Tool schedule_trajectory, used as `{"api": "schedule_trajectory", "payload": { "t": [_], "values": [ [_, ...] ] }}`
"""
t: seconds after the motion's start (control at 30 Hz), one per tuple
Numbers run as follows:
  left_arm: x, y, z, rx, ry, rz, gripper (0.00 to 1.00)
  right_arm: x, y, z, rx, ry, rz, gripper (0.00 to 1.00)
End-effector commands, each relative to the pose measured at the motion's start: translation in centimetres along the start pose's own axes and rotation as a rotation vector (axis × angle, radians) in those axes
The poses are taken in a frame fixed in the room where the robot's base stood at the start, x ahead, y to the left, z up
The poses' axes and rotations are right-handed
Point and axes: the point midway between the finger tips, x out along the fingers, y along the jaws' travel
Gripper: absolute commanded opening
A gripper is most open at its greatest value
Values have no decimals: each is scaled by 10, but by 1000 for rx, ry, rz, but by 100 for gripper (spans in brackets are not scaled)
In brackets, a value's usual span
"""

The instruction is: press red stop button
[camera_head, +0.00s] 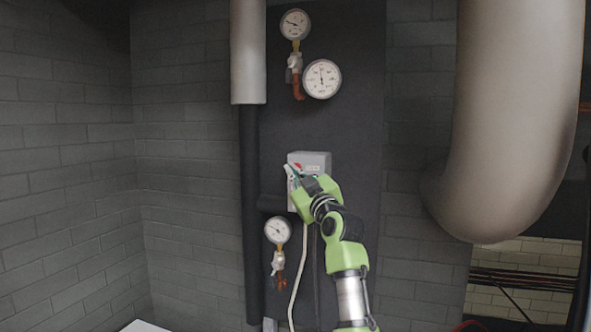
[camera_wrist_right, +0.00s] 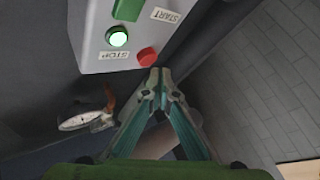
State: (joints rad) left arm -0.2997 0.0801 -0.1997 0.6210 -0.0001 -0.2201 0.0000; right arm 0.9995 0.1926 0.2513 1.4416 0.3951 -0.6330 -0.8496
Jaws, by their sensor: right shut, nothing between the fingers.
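The grey control box (camera_head: 318,160) is mounted on the dark wall panel, partly hidden by my right arm in the head view. In the right wrist view the box (camera_wrist_right: 92,52) has a red stop button (camera_wrist_right: 147,57), a lit green lamp (camera_wrist_right: 117,37), a green start button (camera_wrist_right: 128,9) and START and STOP labels. My right gripper (camera_wrist_right: 162,74) is shut and empty, its fingertips at the lower edge of the red button in the picture. I cannot tell whether they touch it. In the head view the right gripper (camera_head: 291,173) is in front of the box. My left gripper is not in view.
Two gauges (camera_head: 295,24) (camera_head: 321,79) hang above the box and a third gauge (camera_head: 278,230) is below left. A white cable (camera_head: 299,272) runs down from the box. A large silver pipe (camera_head: 511,110) stands at the right, and a vertical pipe (camera_head: 248,52) at the left.

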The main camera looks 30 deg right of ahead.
Motion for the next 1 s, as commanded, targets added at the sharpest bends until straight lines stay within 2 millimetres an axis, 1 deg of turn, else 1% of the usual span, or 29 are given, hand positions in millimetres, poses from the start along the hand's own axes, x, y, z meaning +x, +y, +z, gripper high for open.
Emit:
{"api": "schedule_trajectory", "payload": {
  "t": [1.0],
  "values": [
    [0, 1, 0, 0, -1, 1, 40, 6, 5, 4, 0, 0, 0, 0]
  ]
}}
